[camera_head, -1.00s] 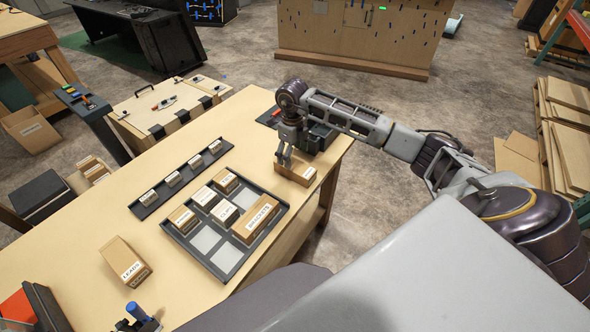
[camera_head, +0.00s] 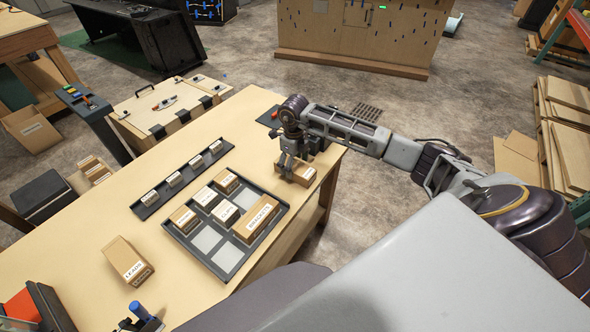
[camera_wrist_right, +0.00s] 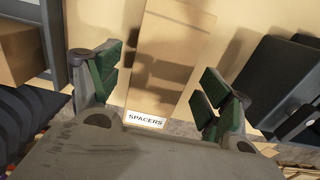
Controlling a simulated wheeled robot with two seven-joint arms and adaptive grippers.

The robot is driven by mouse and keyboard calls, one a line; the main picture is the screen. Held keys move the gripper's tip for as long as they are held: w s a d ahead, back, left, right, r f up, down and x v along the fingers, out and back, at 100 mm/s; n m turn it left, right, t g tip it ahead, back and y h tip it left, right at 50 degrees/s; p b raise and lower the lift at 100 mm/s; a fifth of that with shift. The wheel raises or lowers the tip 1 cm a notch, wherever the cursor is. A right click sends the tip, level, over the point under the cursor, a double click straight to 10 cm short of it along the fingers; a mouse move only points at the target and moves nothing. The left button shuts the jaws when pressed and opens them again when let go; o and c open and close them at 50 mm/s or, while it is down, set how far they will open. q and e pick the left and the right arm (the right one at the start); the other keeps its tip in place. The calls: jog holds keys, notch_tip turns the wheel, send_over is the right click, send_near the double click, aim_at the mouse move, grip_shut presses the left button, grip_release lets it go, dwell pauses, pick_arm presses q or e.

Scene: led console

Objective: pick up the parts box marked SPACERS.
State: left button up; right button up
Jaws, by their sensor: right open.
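The SPACERS parts box (camera_wrist_right: 166,60) is a long tan carton with a white label. In the right wrist view it lies between the two green-padded fingers of my right gripper (camera_wrist_right: 158,88), with a visible gap on each side. In the head view the box (camera_head: 304,174) sits near the right edge of the wooden table, its label not readable there. My right gripper (camera_head: 290,170) is open and points down over the box, hiding part of it. My left gripper is not in view.
A dark divided tray (camera_head: 228,262) with several labelled boxes lies left of the SPACERS box. A narrow dark rack (camera_head: 150,209) stands behind it, and a LEADS box (camera_head: 126,260) is at the front left. A dark object (camera_head: 318,138) stands just behind my right gripper.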

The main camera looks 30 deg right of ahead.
aim_at(294, 165)
jog(key=shift+s+f, duration=0.1)
jog(key=shift+f, duration=1.35)
jog(key=shift+c, duration=0.4)
jog(key=c, duration=1.1)
jog(key=shift+r, duration=0.1)
jog(key=shift+r+b, duration=0.55)
jog(key=shift+r, duration=4.4)
